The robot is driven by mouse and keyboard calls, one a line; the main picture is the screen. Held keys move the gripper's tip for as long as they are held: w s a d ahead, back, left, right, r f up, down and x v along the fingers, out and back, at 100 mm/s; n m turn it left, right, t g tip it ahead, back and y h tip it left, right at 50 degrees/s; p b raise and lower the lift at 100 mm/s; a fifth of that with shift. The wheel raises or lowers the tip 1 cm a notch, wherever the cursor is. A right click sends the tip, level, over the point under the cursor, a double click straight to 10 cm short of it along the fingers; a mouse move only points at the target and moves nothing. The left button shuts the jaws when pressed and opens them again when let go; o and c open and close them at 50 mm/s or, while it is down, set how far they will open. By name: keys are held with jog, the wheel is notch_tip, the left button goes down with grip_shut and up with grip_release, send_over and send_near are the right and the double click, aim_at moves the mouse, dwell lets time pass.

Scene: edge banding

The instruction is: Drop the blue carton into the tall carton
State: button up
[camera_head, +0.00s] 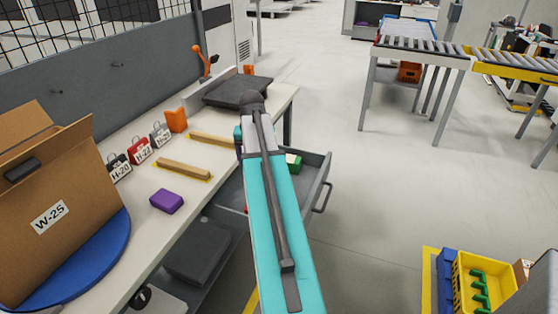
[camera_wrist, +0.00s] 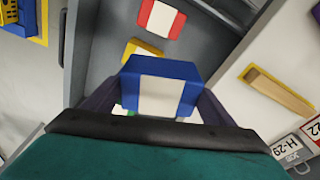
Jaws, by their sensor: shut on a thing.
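My gripper (camera_wrist: 158,96) is shut on the blue carton (camera_wrist: 185,72), a blue box with a white band, in the wrist view. The carton sits between the two dark fingers, above an open grey drawer. In the head view my arm hides the gripper and the blue carton. The tall carton (camera_head: 62,175), a brown cardboard box labelled W-25, stands upright with a raised flap on a blue round plate (camera_head: 105,262) at the left end of the bench. It is well to the left of my arm.
The open drawer (camera_head: 318,178) holds a green-and-white carton (camera_head: 293,161); a red-and-white carton (camera_wrist: 161,19) and a yellow carton (camera_wrist: 142,50) show in the wrist view.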

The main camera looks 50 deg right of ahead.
jog(key=w+a+r+n, duration=0.1)
jog(key=w+a+n, duration=0.3)
jog(key=a, duration=0.7)
jog(key=w+a+n, duration=0.2)
jog(key=w+a, duration=0.3)
jog(key=a, duration=0.7)
jog(key=a+n, duration=0.1)
jog(key=a, duration=0.6)
jog(key=a+n+b, duration=0.1)
jog(key=a+n, duration=0.1)
jog(key=a, duration=0.4)
jog(key=a+n+y+b, duration=0.1)
jog(key=a, duration=0.6)
jog(key=shift+w+a+f+n+t, duration=0.2)
jog(key=shift+a+f+n+t, duration=0.1)
jog(key=shift+n+t, duration=0.1)
jog(key=shift+s, duration=0.15)
